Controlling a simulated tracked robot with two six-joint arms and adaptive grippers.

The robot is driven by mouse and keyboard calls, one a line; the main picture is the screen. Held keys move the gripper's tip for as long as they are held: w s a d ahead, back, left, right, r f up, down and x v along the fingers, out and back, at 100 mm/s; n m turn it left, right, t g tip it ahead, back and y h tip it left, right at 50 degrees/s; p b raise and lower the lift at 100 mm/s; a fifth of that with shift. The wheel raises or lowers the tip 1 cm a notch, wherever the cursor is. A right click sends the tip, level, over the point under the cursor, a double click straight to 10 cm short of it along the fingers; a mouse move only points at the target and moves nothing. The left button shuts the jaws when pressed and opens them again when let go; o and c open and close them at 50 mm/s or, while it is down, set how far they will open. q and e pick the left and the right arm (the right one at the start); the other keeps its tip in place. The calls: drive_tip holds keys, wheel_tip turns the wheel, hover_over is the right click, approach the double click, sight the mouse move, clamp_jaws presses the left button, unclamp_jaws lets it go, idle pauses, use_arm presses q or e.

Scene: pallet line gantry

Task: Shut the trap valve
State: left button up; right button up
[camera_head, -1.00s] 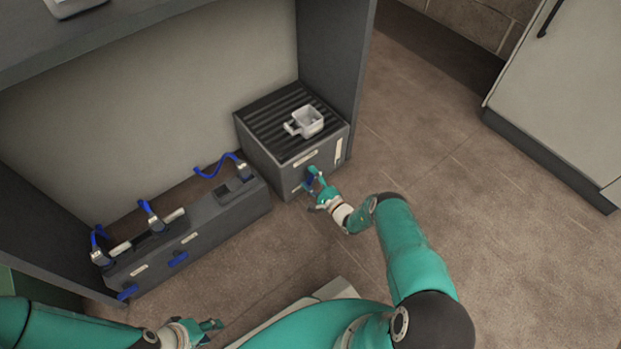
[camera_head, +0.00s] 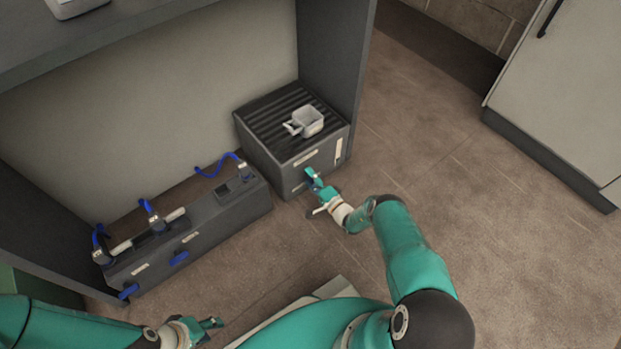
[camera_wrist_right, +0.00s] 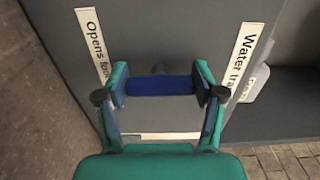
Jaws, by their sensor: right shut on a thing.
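The water trap is a dark grey box (camera_head: 291,165) with a ribbed top, standing in the right corner of the bay. Its valve has a blue handle (camera_wrist_right: 160,86) low on the front face. My right gripper (camera_head: 312,181) is at that face. In the right wrist view its two fingers (camera_wrist_right: 160,92) are shut on the blue handle, one at each end. The handle lies crosswise between them. Labels starting "Opens" (camera_wrist_right: 92,40) and "Water tra" (camera_wrist_right: 245,58) flank it, partly cut off. My left gripper (camera_head: 210,328) hangs low near the bottom edge, away from the box.
A small light cup with a handle (camera_head: 307,122) stands on the ribbed top. A long grey manifold (camera_head: 215,220) with blue hoses and blue handles lies to the left. The bay's dark side wall (camera_head: 335,60) rises behind the box. The floor to the right (camera_head: 480,240) is clear.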

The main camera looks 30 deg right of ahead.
drive_tip(key=shift+a+f, duration=0.2)
drive_tip(key=shift+a, duration=0.1)
drive_tip(key=o, duration=0.9)
drive_tip(key=shift+o, duration=1.3)
drive_tip(key=shift+d, duration=0.1)
drive_tip(key=shift+d, duration=0.1)
drive_tip(key=shift+r, duration=0.1)
drive_tip(key=s, duration=1.2)
drive_tip(key=shift+d, duration=0.45)
